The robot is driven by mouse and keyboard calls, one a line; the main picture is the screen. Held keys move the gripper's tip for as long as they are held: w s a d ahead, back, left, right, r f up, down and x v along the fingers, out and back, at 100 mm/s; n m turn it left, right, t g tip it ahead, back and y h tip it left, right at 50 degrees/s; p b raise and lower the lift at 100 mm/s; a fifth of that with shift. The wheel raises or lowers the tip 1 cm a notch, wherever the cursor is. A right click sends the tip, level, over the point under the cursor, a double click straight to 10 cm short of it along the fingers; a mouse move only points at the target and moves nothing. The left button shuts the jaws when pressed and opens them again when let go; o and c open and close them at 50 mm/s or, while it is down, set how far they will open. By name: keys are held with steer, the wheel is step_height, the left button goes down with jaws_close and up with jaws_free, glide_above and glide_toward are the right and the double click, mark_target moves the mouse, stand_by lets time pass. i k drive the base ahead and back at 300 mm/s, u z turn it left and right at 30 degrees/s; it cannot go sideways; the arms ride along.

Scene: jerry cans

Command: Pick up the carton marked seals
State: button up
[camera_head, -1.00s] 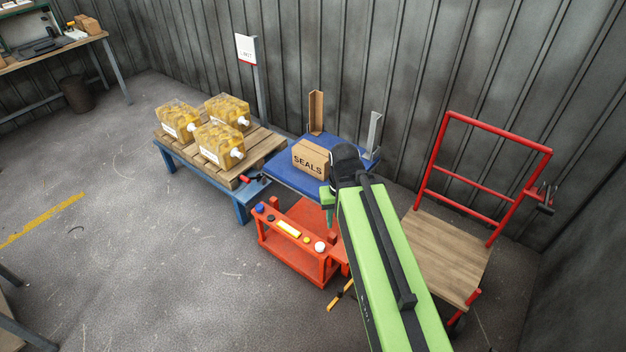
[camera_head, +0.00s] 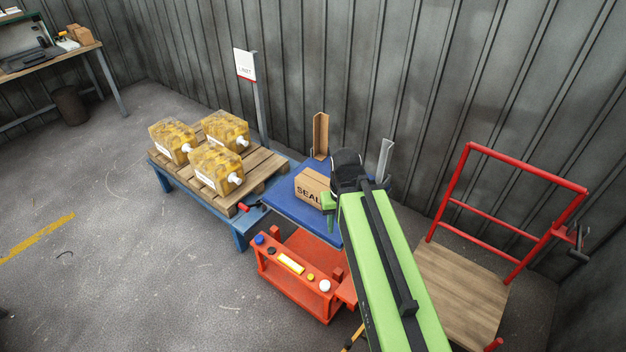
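The carton marked seals (camera_head: 309,189) is a brown cardboard box with black letters. It sits on the blue platform (camera_head: 285,211), between two upright posts. My gripper (camera_head: 329,210) shows only as a small green part just below the wrist, at the carton's front right. I cannot tell whether it touches the carton or how its fingers stand.
A pallet (camera_head: 259,185) on a blue frame at left holds yellow jerry cans (camera_head: 217,168). An orange rack (camera_head: 294,272) with caps stands in front of the platform. A red-railed cart (camera_head: 462,290) is at right. The corrugated wall (camera_head: 400,80) is close behind. Open floor lies at left.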

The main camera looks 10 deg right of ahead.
mark_target(309, 185)
steer(key=u, duration=0.7)
steer(key=i, duration=1.05)
steer(key=u, duration=0.8)
